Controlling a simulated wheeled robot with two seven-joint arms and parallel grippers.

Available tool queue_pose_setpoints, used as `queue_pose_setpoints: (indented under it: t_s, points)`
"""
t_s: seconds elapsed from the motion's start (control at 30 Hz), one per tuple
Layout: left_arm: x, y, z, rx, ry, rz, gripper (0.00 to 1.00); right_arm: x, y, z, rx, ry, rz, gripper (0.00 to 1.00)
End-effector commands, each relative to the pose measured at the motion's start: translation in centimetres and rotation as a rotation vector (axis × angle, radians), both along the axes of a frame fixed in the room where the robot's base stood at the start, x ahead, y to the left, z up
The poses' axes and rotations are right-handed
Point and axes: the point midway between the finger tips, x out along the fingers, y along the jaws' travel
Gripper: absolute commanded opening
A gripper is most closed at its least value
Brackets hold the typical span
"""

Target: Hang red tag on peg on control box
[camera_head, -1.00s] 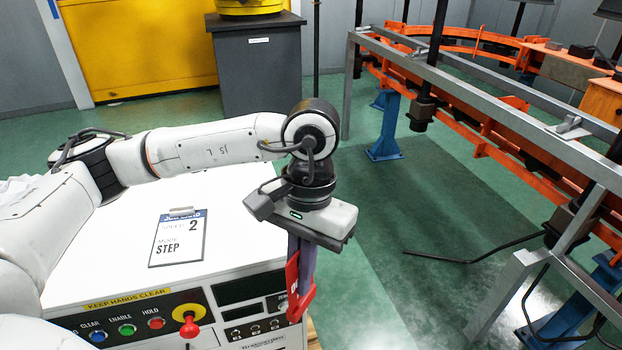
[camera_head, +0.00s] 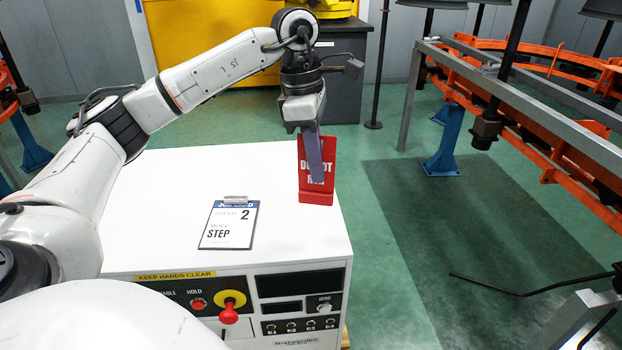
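The red tag (camera_head: 328,190) has white lettering, partly hidden by a finger of my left gripper (camera_head: 316,181). My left gripper points down with the tag upright at its fingers, over the right rear part of the white control box (camera_head: 285,228). It seems shut on the tag. I cannot tell whether the tag's lower edge touches the box top. A peg is not clearly visible. My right gripper is not in view.
A clipboard (camera_head: 229,224) reading "SPEED 2 MODE STEP" lies on the box top. A grey rail frame (camera_head: 520,95) with orange track stands at right.

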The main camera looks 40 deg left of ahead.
Motion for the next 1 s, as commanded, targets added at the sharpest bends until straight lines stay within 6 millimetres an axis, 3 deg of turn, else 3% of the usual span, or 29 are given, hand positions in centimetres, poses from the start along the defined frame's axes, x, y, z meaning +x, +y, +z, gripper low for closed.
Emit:
queue_pose_setpoints:
  t_s: [0.2,0.57,0.67,1.0]
  points:
    - [0.2,1.7,0.8,-0.001,-0.001,0.180,0.00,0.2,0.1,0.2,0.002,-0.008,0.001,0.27]
    - [0.2,1.8,0.6,0.000,0.001,0.190,0.00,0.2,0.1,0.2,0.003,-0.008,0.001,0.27]
    - [0.2,1.9,-0.4,0.001,0.003,0.190,0.00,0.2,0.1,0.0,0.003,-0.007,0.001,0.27]
    - [0.2,1.8,-6.8,0.000,0.005,0.190,0.00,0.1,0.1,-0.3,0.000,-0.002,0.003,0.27]
